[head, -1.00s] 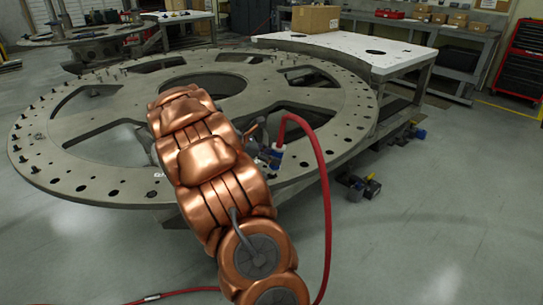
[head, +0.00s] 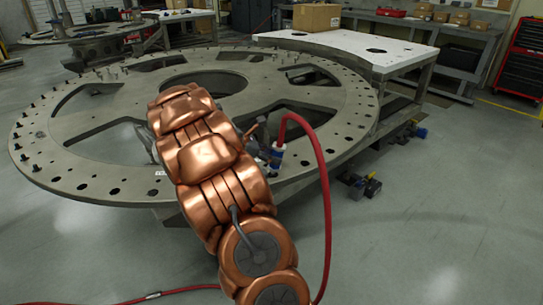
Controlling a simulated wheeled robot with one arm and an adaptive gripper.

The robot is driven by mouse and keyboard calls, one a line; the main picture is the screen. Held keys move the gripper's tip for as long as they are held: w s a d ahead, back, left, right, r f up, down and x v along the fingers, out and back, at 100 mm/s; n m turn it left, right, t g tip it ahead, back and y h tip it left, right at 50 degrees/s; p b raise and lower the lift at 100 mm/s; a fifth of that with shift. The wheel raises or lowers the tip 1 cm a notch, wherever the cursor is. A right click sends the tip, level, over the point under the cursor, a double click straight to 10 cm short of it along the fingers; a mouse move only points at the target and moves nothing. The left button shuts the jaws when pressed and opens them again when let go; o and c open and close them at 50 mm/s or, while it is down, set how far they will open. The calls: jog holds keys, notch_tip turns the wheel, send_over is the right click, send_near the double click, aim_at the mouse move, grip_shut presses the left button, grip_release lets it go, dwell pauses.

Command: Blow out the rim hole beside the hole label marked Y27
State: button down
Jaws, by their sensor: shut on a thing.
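The grey turret plate (head: 105,178) is a large round ring with spokes and wide openings. Its rim carries a row of dark holes, and bolts stand in many of them along the left and back. My copper-coloured arm reaches over the near rim and hides part of it. My gripper (head: 262,150) shows only partly behind the arm, at the near right rim. It is shut on a blue and white air tool (head: 277,155) with a red hose (head: 322,170). A small pale label shows at the near rim, but its marking is too small to read. I cannot tell which hole is Y27.
The red hose loops down to the floor right of my arm. A white-topped table (head: 350,45) with a cardboard box (head: 317,17) stands behind the plate. Floor at the right is clear.

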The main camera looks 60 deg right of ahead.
jog(key=shift+f, duration=0.45)
dwell(1.6)
jog(key=shift+r, duration=0.1)
jog(key=shift+r+p, duration=3.05)
jog(key=shift+r, duration=0.95)
